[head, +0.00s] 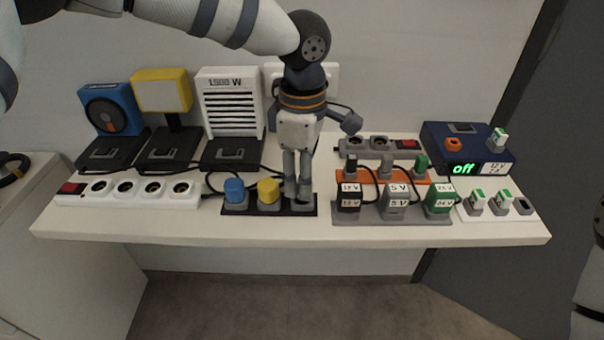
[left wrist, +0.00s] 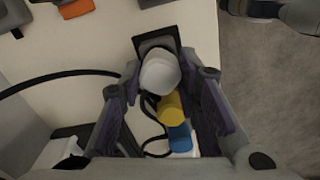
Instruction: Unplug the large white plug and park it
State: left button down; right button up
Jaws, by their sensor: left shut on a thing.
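The large white plug (left wrist: 160,73) sits between the fingers of my left gripper (left wrist: 166,98) in the left wrist view. In the head view my left gripper (head: 299,190) points straight down over the right end of the black tray (head: 225,208) and hides most of the plug. The fingers are shut on the plug. It is at the tray's right place, beside the yellow plug (head: 268,191) and the blue plug (head: 234,189); I cannot tell if it is fully seated. The white power strip (head: 75,200) to the left has empty sockets. My right gripper is not in view.
Behind stand a blue fan (head: 108,103), a yellow lamp (head: 161,92) and a white 1500 W heater (head: 231,103). Right of my gripper are a grey rack of labelled adapters (head: 390,214), an orange strip (head: 385,177) and a blue box reading "off" (head: 440,140). The table's front strip is clear.

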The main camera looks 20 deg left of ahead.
pick_arm(q)
jog(key=shift+f, duration=0.2)
jog(key=shift+f, duration=0.25)
jog(key=shift+f, duration=0.25)
dwell(1.1)
jog(key=c, duration=1.1)
grip_release()
